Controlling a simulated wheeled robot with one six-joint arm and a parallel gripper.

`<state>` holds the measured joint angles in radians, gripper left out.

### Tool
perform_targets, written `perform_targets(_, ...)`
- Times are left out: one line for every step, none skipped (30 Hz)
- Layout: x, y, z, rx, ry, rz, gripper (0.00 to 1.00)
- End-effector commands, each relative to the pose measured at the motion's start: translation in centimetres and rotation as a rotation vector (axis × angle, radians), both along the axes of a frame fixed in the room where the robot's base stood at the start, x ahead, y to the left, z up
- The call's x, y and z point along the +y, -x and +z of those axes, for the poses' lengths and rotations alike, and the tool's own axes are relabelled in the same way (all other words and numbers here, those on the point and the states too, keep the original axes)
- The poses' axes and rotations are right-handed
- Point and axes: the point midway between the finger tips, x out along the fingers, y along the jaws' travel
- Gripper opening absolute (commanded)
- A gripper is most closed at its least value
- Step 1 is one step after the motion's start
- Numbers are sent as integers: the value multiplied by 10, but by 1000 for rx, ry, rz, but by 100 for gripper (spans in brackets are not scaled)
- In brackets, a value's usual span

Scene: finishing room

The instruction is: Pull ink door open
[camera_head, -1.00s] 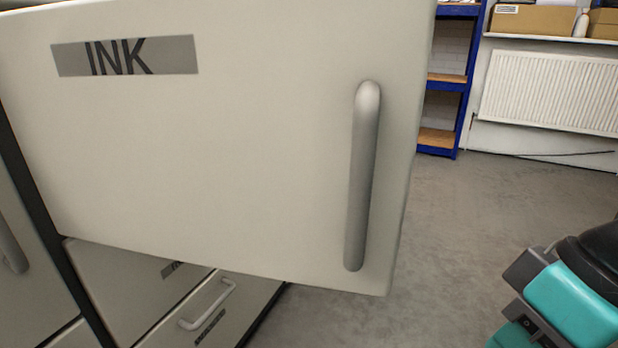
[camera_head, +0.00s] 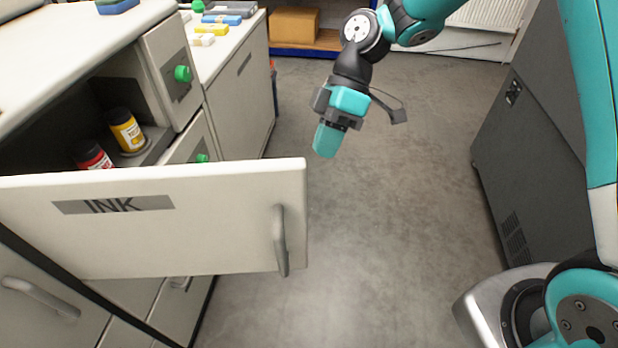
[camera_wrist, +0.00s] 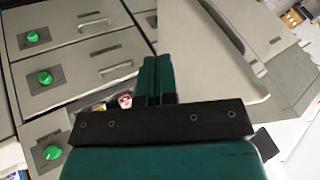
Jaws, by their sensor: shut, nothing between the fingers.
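The ink door (camera_head: 220,205), a pale panel with a grey INK label, stands swung out from its cabinet in the head view. Its vertical handle (camera_head: 280,240) is near the free edge. My gripper (camera_head: 326,142) is shut and empty, beyond the door's free edge and apart from the handle. Behind the door, the open compartment holds a yellow-labelled bottle (camera_head: 125,131) and a red-labelled bottle (camera_head: 92,156). In the wrist view, my shut fingers (camera_wrist: 157,75) appear before a pale panel that seems to be the door (camera_wrist: 205,60); the handle is not visible there.
Drawers with green knobs (camera_head: 183,74) lie beside the compartment. A counter (camera_head: 225,40) with small coloured items stands farther back. A dark grey cabinet (camera_head: 535,140) stands at the right. The floor (camera_head: 400,200) between is clear.

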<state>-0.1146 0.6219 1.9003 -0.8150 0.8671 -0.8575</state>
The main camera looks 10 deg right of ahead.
Motion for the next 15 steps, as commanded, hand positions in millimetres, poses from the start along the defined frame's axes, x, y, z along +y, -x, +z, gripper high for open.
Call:
perform_targets(0, -1, 3, 2, -7, 10, 0)
perform_targets(1, -2, 2, 2, -10, 15, 0)
perform_targets(1, -1, 0, 2, -12, 19, 0)
perform_targets(2, -1, -3, 3, -13, 22, 0)
perform_targets(4, 1, -6, 3, -14, 23, 0)
perform_targets(6, 3, -10, 3, -14, 22, 0)
perform_targets(8, 5, -14, 5, -13, 22, 0)
perform_targets(10, 7, -18, 5, -13, 23, 0)
perform_targets(13, 11, -24, 4, -12, 23, 0)
perform_targets(15, 13, -29, 6, -12, 23, 0)
perform_targets(18, 16, -34, 6, -12, 23, 0)
perform_targets(22, 20, -41, 6, -11, 22, 0)
perform_targets(25, 23, -46, 7, -11, 23, 0)
perform_targets(28, 26, -51, 6, -12, 23, 0)
perform_targets(31, 30, -58, 6, -11, 22, 0)
